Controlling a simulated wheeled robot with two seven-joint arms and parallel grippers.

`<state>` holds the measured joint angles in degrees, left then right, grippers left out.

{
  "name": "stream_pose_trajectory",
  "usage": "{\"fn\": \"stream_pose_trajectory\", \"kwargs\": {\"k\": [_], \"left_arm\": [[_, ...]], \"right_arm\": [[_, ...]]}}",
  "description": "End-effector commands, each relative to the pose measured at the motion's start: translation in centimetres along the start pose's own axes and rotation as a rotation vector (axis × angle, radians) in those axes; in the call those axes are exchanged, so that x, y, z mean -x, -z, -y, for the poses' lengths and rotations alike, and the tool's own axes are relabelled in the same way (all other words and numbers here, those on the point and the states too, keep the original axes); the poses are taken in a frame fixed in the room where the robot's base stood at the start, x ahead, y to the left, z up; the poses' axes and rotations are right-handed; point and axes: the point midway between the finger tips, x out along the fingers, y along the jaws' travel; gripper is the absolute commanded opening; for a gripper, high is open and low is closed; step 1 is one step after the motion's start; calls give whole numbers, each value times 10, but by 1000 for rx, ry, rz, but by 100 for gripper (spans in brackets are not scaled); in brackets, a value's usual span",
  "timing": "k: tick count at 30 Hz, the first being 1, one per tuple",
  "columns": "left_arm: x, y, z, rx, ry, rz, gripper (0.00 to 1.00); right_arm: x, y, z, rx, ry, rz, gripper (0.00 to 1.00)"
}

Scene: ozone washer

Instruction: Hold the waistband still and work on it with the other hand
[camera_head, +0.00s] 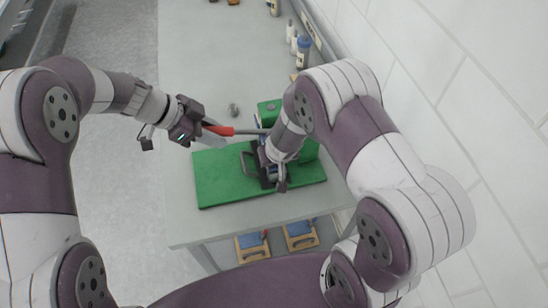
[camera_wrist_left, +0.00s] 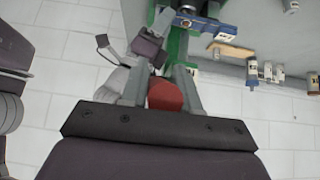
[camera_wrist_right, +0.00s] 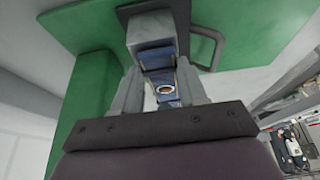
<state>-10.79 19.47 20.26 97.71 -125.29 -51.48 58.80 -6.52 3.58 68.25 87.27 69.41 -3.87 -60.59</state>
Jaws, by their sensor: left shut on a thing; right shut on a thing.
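A red-handled tool (camera_head: 217,130) with a thin metal shaft points right toward the green stand. My left gripper (camera_head: 200,127) is shut on its handle, left of the stand; the red handle (camera_wrist_left: 165,96) also shows between the fingers in the left wrist view. In the head view my right arm hides most of that grip. Whether the shaft tip touches anything is unclear.
A green mat (camera_head: 222,185) lies on the grey table (camera_head: 195,60), with a green upright (camera_head: 268,110) behind the fixture. Bottles (camera_head: 302,50) line the wall side. Wooden trays (camera_head: 252,246) stand below the front edge.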

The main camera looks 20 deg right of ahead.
Motion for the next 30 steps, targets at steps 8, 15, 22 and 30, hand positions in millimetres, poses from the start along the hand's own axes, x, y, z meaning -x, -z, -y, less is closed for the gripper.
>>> {"fn": "stream_pose_trajectory", "kwargs": {"k": [8, 15, 22, 30], "left_arm": [[0, 4, -1, 1, -4, -2, 3], [5, 18, -1, -1, -3, -3, 4], [10, 36, -1, 0, -6, -2, 4], [10, 38, -2, 2, -8, -3, 33]], "right_arm": [[0, 0, 0, 0, 0, 0, 9], [0, 0, 0, 0, 0, 0, 9], [0, 0, 0, 0, 0, 0, 9], [0, 0, 0, 0, 0, 0, 9]]}}
